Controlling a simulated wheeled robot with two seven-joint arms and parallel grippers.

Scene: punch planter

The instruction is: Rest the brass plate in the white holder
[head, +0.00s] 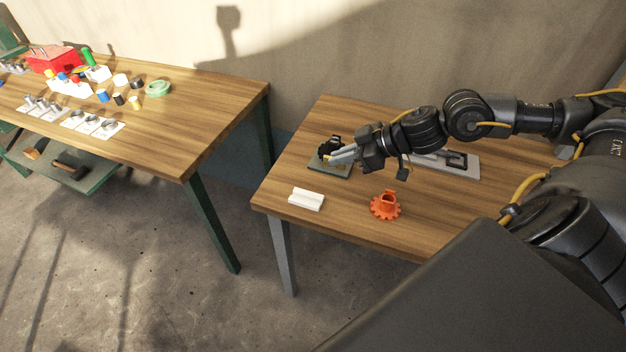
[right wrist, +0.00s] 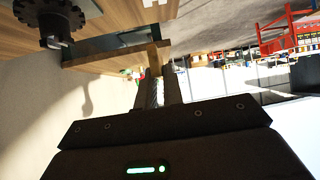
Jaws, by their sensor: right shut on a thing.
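My right gripper (head: 334,156) reaches in from the right over the far left part of the small table, just above a dark green base plate (head: 316,167). In the right wrist view its two fingers (right wrist: 157,78) are shut on a narrow tan-brown piece, which looks like the brass plate (right wrist: 154,56). In the head view the fingers and a black device (head: 331,144) largely hide this piece. The white holder (head: 306,199), a low block with a lengthwise groove, lies near the table's front left edge, apart from the gripper. My left gripper is not in view.
An orange toothed part (head: 385,206) stands near the table's front edge, right of the holder. A grey plate with a black frame (head: 455,160) lies behind my right arm. The wood between holder and orange part is clear. A longer, cluttered table (head: 200,100) stands at left.

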